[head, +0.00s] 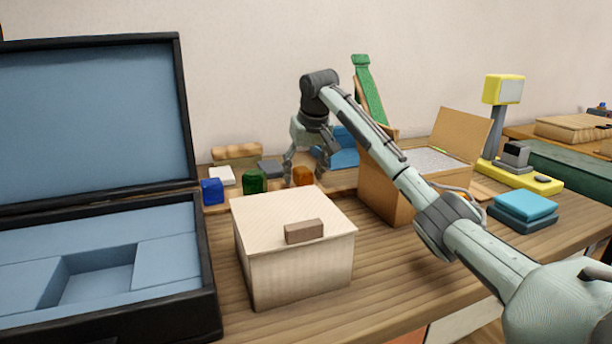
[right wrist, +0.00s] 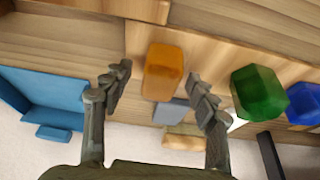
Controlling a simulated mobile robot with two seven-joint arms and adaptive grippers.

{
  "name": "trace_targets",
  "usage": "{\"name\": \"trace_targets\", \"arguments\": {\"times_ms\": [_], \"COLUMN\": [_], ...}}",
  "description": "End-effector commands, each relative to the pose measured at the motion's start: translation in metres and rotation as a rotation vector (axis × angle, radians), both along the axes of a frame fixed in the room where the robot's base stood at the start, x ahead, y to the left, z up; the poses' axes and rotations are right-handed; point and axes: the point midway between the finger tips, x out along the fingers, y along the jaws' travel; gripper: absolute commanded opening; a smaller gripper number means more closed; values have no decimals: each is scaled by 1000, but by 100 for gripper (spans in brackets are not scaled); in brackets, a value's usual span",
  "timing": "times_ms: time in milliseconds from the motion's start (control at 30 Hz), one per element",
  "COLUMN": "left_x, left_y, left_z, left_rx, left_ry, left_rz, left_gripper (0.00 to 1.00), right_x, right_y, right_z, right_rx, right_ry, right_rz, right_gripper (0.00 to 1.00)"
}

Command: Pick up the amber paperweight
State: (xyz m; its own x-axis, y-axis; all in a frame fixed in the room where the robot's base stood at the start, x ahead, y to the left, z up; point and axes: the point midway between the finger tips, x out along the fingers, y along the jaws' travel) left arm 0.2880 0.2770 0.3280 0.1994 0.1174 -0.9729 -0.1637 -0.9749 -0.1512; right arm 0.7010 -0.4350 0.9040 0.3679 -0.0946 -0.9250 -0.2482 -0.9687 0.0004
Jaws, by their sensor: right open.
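The amber paperweight (head: 303,175) is a small orange block on a wooden board behind the white box in the head view. In the right wrist view the amber paperweight (right wrist: 163,72) lies between and beyond the two fingertips. My right gripper (head: 307,172) hangs over that board with its fingers spread. In the right wrist view the right gripper (right wrist: 160,92) is open and nothing is held in it. A green paperweight (head: 255,181) and a blue paperweight (head: 212,191) stand to the left of the amber one. My left gripper is not in view.
A white box (head: 290,275) with a brown handle stands in front. A large open black case (head: 208,270) with blue lining is at left. A cardboard box (head: 385,185) is right of the gripper. Teal pads (head: 523,207) and a yellow device (head: 510,175) stand farther right.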

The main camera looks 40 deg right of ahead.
Motion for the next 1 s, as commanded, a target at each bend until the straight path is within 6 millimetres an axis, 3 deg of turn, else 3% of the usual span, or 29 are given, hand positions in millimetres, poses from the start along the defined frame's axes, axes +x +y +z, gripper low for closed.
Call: {"name": "trace_targets", "arguments": {"times_ms": [300,767,1000], "left_x": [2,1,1], "left_y": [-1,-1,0], "left_z": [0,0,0], "left_rx": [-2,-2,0], "left_ry": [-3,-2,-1], "left_rz": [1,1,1], "left_gripper": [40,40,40], "right_x": [1,1,1], "right_y": [4,4,3], "right_z": [-8,-8,-6], "right_rx": [1,0,1], "right_ry": [-2,-2,-4], "right_rz": [1,0,1], "right_gripper": [57,0,0]}}
